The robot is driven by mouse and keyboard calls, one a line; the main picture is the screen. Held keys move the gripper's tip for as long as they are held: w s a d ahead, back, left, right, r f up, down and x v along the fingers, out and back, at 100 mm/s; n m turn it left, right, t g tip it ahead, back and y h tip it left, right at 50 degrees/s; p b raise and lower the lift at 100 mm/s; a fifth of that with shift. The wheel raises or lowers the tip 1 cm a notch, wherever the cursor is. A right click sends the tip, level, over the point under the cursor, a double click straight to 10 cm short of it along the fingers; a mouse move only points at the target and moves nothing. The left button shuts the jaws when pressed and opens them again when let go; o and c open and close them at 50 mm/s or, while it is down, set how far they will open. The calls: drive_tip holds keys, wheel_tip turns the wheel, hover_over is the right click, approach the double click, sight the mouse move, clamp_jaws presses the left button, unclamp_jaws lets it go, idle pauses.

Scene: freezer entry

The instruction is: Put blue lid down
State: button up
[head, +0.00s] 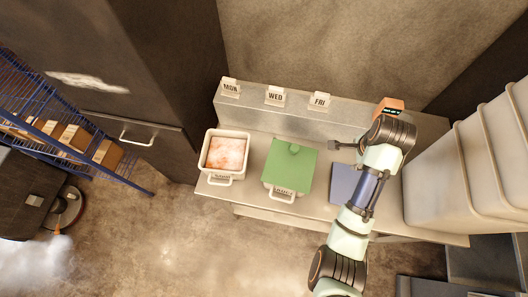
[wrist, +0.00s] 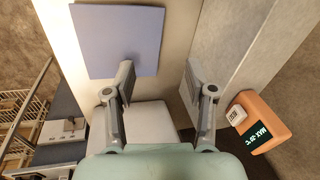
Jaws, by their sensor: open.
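The blue lid (head: 345,184) is a flat blue-violet square at the right part of the metal bench, partly hidden behind my arm in the head view. It appears to lie flat on the bench top. In the wrist view the blue lid (wrist: 115,40) shows at upper left, and one fingertip overlaps its lower right part in the picture; I cannot tell whether they touch. My gripper (wrist: 160,75) is open with nothing between its fingers. In the head view my gripper (head: 337,145) is just above the lid's far edge in the picture.
A green lid (head: 288,172) covers the middle container. The left container (head: 213,176) is open with pinkish contents. MON, WED (head: 275,96) and FRI labels stand on the rear ledge. An orange display unit (wrist: 262,122) is near my gripper. Large pale bins (head: 470,160) stand at right.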

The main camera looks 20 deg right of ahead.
drive_tip(key=w+a+r+n+t, duration=0.3)
drive_tip(key=w+a+n, duration=0.3)
drive_tip(key=a, duration=0.5)
drive_tip(key=s+a+r+n+t+y, duration=0.1)
drive_tip(key=a+r+n+t, duration=0.25)
drive_tip(key=a+n, duration=0.4)
drive_tip(key=s+a+r+n+t, duration=0.15)
drive_tip(key=a+r+n, duration=0.3)
drive_tip(key=a, duration=0.55)
drive_tip(key=a+r+n+t+y, duration=0.1)
drive_tip(key=a+r+n+t, duration=0.2)
drive_tip(key=a+r+n, duration=0.35)
wheel_tip(320, 180, up, 17)
drive_tip(key=a+m+p, duration=0.1)
drive_tip(key=m+p, duration=0.1)
drive_tip(key=p, duration=1.6)
drive_tip(key=shift+a, duration=0.2)
